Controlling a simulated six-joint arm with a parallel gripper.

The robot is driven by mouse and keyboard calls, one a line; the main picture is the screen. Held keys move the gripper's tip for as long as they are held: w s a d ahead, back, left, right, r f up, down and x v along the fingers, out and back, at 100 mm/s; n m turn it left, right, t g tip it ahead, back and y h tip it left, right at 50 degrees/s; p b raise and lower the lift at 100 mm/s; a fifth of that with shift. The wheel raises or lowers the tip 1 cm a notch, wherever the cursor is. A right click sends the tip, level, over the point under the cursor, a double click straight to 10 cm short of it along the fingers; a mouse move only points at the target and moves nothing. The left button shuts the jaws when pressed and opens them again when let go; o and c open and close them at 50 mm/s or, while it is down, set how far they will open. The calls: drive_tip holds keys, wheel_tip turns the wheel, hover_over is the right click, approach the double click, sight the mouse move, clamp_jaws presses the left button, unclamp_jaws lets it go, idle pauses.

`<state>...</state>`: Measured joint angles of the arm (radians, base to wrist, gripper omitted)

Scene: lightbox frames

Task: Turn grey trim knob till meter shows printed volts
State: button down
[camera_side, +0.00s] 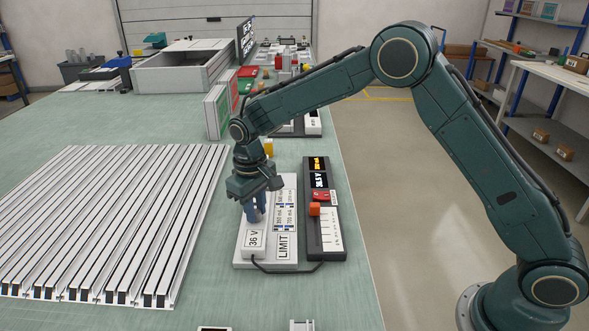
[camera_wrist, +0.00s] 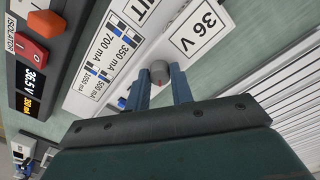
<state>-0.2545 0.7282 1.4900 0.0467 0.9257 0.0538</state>
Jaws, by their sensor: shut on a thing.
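The grey trim knob (camera_wrist: 159,72), with a small red mark on its face, sits between my two blue fingers in the wrist view. My gripper (camera_wrist: 163,84) is shut on it; in the side view my gripper (camera_side: 255,214) points down over the white panel and hides the knob. Beside it a printed label (camera_wrist: 200,27) reads 36 V; the label also shows in the side view (camera_side: 254,239). The meter (camera_wrist: 36,88) reads 36.5 V in white, with an amber mA figure under it. The meter also shows in the side view (camera_side: 318,180).
The white panel (camera_wrist: 85,101) carries a LIMIT table of mA values. A red isolator switch (camera_wrist: 30,48) and an orange block (camera_wrist: 45,22) sit beside the meter. A black cable (camera_side: 290,270) loops at the front. Aluminium profiles (camera_side: 110,215) lie left; green bench between is bare.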

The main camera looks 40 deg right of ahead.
drive_tip(key=n, duration=0.4)
idle(0.4)
drive_tip(key=c, duration=1.2)
unclamp_jaws()
drive_tip(key=shift+r, duration=0.15)
wheel_tip(320, 180, up, 14)
drive_tip(key=shift+s+a+f, duration=0.15)
drive_tip(key=shift+f, duration=0.05)
drive_tip(key=shift+r, duration=0.1)
